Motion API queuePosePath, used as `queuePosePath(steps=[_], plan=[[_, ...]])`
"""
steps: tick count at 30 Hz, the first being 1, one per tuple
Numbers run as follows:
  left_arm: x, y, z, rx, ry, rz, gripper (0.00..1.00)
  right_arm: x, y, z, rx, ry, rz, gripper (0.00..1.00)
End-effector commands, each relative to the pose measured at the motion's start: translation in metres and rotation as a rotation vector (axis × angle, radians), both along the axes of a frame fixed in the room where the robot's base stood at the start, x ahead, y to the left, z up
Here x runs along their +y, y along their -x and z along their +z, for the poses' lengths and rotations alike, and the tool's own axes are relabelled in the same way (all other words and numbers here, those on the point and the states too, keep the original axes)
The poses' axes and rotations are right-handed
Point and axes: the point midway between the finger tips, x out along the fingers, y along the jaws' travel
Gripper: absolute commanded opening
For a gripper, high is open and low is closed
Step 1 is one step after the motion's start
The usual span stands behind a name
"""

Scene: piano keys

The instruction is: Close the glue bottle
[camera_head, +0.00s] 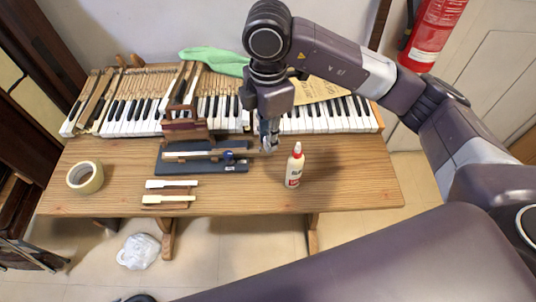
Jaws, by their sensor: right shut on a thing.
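The glue bottle (294,168) stands upright on the front right part of the wooden table, white with a red label and a narrow reddish tip at the top. My right gripper (268,147) points down just left of the bottle's upper part, apart from it in the picture. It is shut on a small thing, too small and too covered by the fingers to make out. Whether this is the bottle's cap I cannot tell. My left gripper is not in view.
A dark repair stand (200,164) with a wooden key part is left of the gripper. Loose keys (170,184), a tape roll (85,178), a piano keyboard (310,119) and a green cloth (213,58) lie around. The table (345,180) is clear right of the bottle.

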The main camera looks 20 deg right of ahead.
Motion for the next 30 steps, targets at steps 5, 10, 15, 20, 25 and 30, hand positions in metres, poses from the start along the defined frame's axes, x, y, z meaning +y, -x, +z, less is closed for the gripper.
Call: queuePosePath(steps=[5,10,15,20,25,30], plan=[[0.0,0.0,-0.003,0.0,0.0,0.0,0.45,0.0,-0.001,0.02,-0.001,0.001,-0.001,0.08],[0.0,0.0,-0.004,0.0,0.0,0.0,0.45,0.0,0.0,0.025,0.001,0.0,-0.001,0.08],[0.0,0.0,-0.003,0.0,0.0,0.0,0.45,0.0,0.0,0.025,0.001,0.0,-0.001,0.08],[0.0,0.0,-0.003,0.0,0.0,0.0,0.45,0.0,0.0,0.024,0.001,0.0,0.002,0.08],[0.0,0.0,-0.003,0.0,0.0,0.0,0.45,-0.002,0.001,0.025,0.0,0.001,0.112,0.08],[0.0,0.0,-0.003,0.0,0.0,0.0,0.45,-0.006,0.003,0.025,0.0,0.001,0.415,0.08]])
